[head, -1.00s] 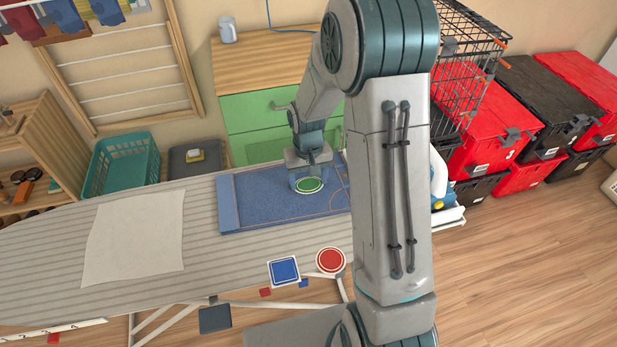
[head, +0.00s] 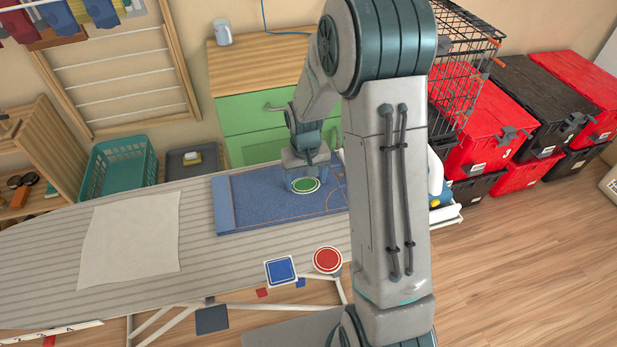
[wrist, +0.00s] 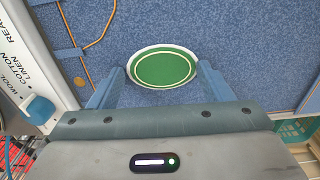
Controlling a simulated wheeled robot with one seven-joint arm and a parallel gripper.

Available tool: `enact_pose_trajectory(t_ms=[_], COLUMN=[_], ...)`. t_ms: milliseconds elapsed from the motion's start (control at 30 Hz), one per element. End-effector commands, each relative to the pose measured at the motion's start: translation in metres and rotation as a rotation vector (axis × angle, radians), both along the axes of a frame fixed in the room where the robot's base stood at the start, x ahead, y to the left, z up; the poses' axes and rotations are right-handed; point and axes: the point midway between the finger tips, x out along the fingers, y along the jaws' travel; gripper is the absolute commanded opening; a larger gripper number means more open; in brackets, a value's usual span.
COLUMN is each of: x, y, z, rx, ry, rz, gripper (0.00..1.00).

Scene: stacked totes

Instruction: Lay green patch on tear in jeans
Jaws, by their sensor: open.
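The green patch (head: 305,185) is round with a white rim and lies on the blue jeans (head: 262,207), which are spread on the ironing board. In the wrist view the patch (wrist: 162,68) lies flat on the denim, just ahead of and between my fingertips. My gripper (head: 304,181) is open above the jeans, and its two blue fingers (wrist: 160,82) stand apart on either side of the patch's near edge. No tear shows in the denim; the patch or my gripper may cover it.
A blue square patch (head: 281,271) and a red round patch (head: 327,260) lie at the ironing board's (head: 60,236) near edge. A white cloth (head: 130,238) lies on the left. A teal basket (head: 120,168) and green drawers (head: 258,115) stand behind. Red and black totes (head: 480,128) are stacked right.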

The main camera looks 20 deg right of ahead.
Motion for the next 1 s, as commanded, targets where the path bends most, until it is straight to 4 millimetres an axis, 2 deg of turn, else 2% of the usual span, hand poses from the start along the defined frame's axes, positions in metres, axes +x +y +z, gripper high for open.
enact_pose_trajectory(t_ms=[33, 133, 367, 467, 800, 1000], x=[-0.007, -0.007, -0.008, -0.006, -0.005, -0.005], y=[0.006, 0.006, 0.006, 0.006, -0.001, 0.0], z=[-0.013, -0.013, 0.001, 0.016, 0.096, 0.12], rx=[0.005, 0.005, 0.006, 0.006, 0.003, 0.002], ry=[0.025, 0.025, 0.025, 0.019, 0.014, 0.015], rz=[0.01, 0.01, 0.01, 0.009, -0.005, -0.003], gripper=[0.87, 0.87, 0.87, 0.87, 0.87, 0.87])
